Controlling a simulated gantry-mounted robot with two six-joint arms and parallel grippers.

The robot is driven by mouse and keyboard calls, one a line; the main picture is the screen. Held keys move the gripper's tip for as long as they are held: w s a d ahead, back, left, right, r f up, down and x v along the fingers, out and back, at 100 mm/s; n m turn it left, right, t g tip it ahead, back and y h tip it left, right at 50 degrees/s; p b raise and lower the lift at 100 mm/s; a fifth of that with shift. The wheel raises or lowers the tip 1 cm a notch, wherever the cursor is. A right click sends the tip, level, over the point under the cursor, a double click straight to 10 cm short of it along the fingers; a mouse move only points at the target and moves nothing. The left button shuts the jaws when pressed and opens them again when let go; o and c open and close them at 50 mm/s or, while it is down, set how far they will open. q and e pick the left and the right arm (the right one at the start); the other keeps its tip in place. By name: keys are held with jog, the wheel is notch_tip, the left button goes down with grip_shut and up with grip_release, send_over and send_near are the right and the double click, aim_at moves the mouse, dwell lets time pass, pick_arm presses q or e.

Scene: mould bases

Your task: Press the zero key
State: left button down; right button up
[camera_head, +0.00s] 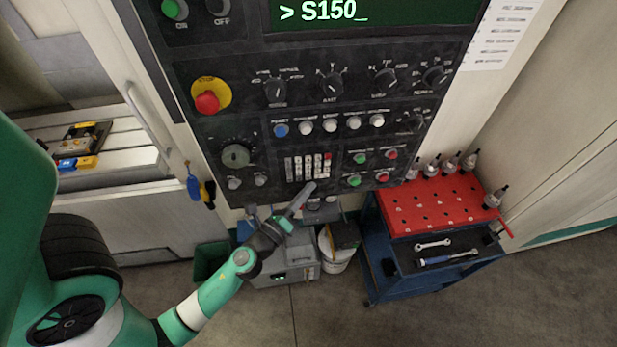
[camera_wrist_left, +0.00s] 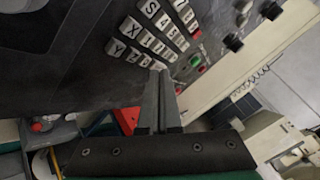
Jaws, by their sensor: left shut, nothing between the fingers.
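The control panel (camera_head: 235,120) carries a small keypad (camera_head: 308,166) of pale keys with a red key at its upper right. The screen (camera_head: 350,12) above reads "> S150_". My left gripper (camera_head: 311,186) is shut and empty, its tips at the keypad's lower edge. In the left wrist view the closed fingertips (camera_wrist_left: 162,73) are by the end of the key row starting with the Y key (camera_wrist_left: 116,47) and Z key (camera_wrist_left: 133,55). I cannot clearly read the zero key, and cannot tell whether the tips touch a key. My right gripper is out of view.
A red emergency button (camera_head: 207,102) and several knobs and buttons surround the keypad. A blue cart with a red tool rack (camera_head: 440,205) stands at right. A white bucket (camera_head: 335,255) and grey box (camera_head: 285,268) stand below the panel.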

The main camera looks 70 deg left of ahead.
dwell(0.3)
pick_arm(q)
jog(key=shift+a, duration=0.45)
jog(key=shift+w+a, duration=0.1)
jog(key=shift+a, duration=0.3)
dwell(0.4)
jog(key=shift+d, duration=0.85)
jog(key=d, duration=0.2)
jog(key=s+d+b, duration=0.1)
jog(key=d, duration=0.2)
jog(key=shift+b, duration=0.3)
